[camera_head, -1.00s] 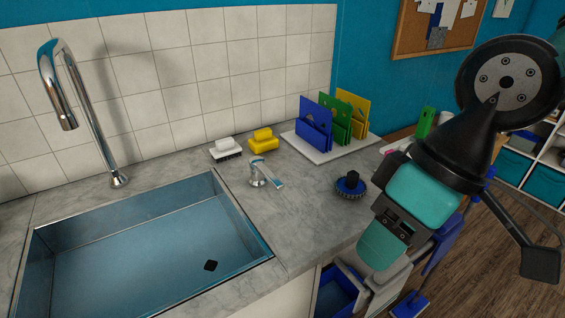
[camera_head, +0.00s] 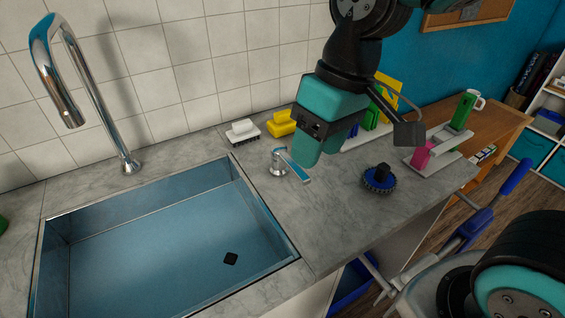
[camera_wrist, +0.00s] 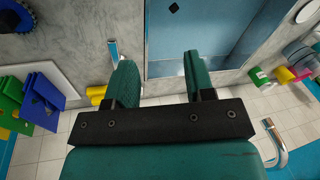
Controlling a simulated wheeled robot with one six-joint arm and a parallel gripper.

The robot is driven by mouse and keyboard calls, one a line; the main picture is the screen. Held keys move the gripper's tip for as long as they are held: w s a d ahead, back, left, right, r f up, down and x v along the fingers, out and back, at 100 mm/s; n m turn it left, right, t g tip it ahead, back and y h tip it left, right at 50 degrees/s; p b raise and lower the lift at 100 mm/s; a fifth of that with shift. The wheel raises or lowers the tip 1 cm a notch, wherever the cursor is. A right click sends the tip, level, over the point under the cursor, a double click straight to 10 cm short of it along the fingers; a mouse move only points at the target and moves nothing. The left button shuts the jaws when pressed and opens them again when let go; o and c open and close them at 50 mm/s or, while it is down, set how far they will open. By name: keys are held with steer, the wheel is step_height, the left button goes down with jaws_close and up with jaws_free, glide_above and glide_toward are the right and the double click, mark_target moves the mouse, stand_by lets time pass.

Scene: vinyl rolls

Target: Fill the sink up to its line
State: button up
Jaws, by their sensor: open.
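The rectangular metal sink (camera_head: 150,198) is set in the grey counter at the lower left of the head view, with a bluish interior. I cannot make out water or a fill line. A tall curved chrome spout (camera_head: 100,95) stands behind it. A chrome lever (camera_head: 282,163) with a blue strip stands right of the sink. My gripper (camera_head: 308,152) is just right of and above the lever, open and empty. In the wrist view the lever (camera_wrist: 113,50) shows beside the left finger of my gripper (camera_wrist: 158,62).
A white brush (camera_head: 242,131) and a yellow brush (camera_head: 282,123) lie behind the lever. A round blue and black brush (camera_head: 379,179) stands to the right. Coloured boards (camera_wrist: 40,105) stand in a white rack. Free counter lies right of the sink.

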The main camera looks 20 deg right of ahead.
mark_target(299, 170)
steer(key=w+d+m+h+p, duration=0.3)
steer(key=w, duration=1)
step_height(299, 170, down, 17)
steer(key=shift+w+r+p, duration=0.1)
steer(key=shift+w+p, duration=0.05)
steer(key=shift+p, duration=0.85)
jaws_close()
